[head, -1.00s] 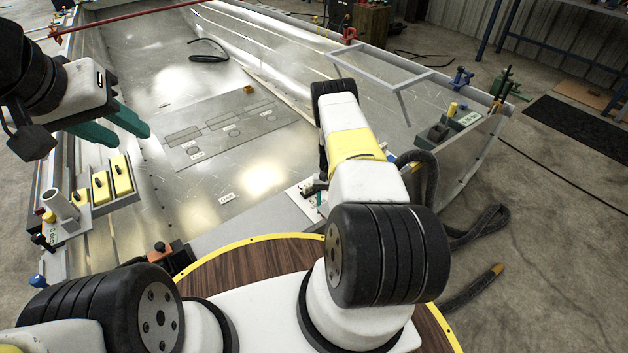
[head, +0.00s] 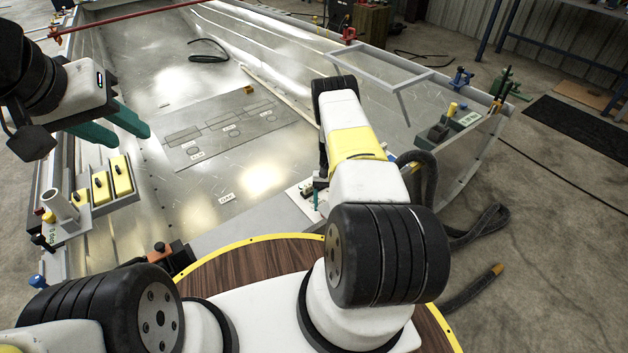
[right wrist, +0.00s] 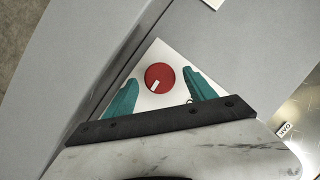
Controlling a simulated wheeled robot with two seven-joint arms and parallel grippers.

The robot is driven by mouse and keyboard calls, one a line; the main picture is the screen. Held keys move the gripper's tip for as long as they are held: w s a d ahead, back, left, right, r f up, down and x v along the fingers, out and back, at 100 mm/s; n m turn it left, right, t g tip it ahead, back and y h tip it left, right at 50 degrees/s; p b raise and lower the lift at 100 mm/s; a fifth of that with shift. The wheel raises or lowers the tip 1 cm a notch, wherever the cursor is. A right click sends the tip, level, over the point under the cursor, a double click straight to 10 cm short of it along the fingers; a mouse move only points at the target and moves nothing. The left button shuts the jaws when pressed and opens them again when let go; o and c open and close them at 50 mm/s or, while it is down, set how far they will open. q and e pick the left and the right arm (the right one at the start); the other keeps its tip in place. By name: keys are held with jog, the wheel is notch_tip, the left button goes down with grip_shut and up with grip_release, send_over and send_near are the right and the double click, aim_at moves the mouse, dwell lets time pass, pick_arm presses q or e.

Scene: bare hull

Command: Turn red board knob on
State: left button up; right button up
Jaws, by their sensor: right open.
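The red knob (right wrist: 159,77) is round with a white mark that points toward the lower left in the right wrist view. It sits on a white board (right wrist: 150,101), a corner of which also shows in the head view (head: 298,190). My right gripper (right wrist: 161,75) is open, with one teal finger on each side of the knob and gaps between; I cannot tell its height over the board. In the head view my right arm hides the knob and most of this gripper. My left gripper (head: 128,128) is open and empty over the hull's left side.
Yellow boxes with black knobs (head: 101,187) stand at the left near a grey pipe piece (head: 61,204). A flat panel (head: 225,130) lies on the hull floor. A dark hose (head: 480,222) lies right of my right arm. A grey frame (head: 385,72) stands at the hull's right side.

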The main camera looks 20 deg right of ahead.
jog(key=a+v, duration=0.1)
jog(key=v, duration=0.5)
jog(key=shift+d+r, duration=0.35)
jog(key=shift+d, duration=0.2)
jog(key=shift+w, duration=0.15)
